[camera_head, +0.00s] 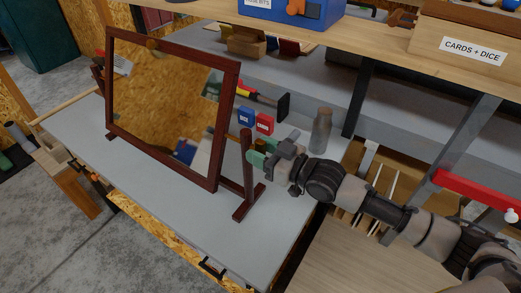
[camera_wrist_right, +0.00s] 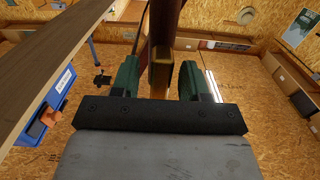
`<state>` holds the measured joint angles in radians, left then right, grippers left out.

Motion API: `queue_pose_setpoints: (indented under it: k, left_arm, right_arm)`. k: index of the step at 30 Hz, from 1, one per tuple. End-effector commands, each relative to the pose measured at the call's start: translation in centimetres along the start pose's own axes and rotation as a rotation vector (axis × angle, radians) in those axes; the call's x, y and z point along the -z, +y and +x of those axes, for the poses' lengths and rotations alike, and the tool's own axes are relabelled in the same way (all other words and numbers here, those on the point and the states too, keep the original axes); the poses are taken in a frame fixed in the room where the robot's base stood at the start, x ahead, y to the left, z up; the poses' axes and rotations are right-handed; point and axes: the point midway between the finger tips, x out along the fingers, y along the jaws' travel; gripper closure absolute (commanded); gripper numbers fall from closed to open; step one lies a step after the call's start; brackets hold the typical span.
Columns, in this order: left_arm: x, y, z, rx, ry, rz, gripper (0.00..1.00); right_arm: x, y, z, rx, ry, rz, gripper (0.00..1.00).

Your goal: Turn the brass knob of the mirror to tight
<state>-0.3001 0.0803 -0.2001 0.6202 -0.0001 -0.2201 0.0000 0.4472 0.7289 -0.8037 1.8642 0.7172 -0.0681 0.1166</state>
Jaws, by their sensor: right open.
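The mirror (camera_head: 112,114) has a dark red-brown wooden frame and stands tilted on the grey bench. Its right support post (camera_head: 248,168) rises from a foot beside the frame. My right gripper (camera_head: 254,151) is at this post, to its right, with green fingers apart. In the right wrist view the dark red wood (camera_wrist_right: 165,20) rises beyond the open fingers (camera_wrist_right: 158,82). A brass-coloured piece (camera_wrist_right: 159,78), apparently the knob, shows between them; contact cannot be told. In the head view the knob is hidden or too small to make out. My left gripper is not in view.
A grey bottle (camera_head: 321,131) stands behind my right gripper. Blue (camera_head: 246,117) and red (camera_head: 265,123) small boxes are behind the post. A shelf with a blue bin (camera_head: 291,12) and a cards and dice box (camera_head: 471,48) overhangs the back. The bench front is clear.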

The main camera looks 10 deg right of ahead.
Motion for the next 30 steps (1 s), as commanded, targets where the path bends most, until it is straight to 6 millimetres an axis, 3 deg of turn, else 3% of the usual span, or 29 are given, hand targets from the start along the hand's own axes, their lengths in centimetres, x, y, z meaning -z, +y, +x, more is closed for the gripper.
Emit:
queue_pose_setpoints:
  k: [15,21,30]
  left_arm:
    - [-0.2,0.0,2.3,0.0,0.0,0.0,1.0]
    - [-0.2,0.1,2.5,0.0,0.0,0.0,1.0]
    - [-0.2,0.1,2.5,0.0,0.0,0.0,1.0]
  right_arm:
    - [-0.4,0.0,-8.9,-0.001,-0.006,0.001,0.55]
    - [-0.2,0.0,-10.5,0.0,-0.003,0.0,0.55]
    - [-0.1,0.0,-10.6,0.0,-0.001,0.001,0.55]
